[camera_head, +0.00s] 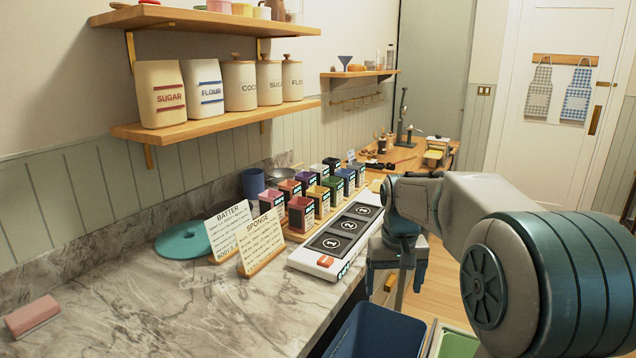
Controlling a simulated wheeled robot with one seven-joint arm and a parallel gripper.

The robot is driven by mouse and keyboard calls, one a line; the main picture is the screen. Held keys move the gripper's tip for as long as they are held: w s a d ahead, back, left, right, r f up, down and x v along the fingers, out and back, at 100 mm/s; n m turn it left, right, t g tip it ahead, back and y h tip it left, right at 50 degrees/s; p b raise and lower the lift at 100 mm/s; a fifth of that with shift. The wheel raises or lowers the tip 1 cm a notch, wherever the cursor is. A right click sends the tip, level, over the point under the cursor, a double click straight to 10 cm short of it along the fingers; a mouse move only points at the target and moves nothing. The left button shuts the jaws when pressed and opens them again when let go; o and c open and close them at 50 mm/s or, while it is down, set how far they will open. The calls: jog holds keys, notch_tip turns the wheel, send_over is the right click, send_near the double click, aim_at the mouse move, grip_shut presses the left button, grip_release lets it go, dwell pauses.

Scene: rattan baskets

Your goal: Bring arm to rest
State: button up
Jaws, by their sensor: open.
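My arm (455,215) reaches in from the right of the head view, bent at a large grey and teal joint. My gripper (393,288) hangs down from it in front of the counter edge, to the right of a white numbered tray. Its fingers point downward and are apart, with nothing seen between them. It hangs above or behind a blue bin; the exact gap cannot be told. Part of the floor and counter edge is hidden behind the arm.
The marble counter (130,310) holds the white numbered tray (312,258), several coloured boxes (301,214), two recipe cards (262,240), a teal lid (183,241) and a pink block (32,316). A blue bin (375,335) and a green bin (455,345) stand below at the right. Wooden shelves (215,118) line the wall.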

jog(key=s+a+t+p, duration=0.1)
jog(key=s+t+p, duration=0.1)
jog(key=s, duration=2.1)
jog(key=shift+s+p, duration=0.4)
jog(key=shift+p, duration=0.25)
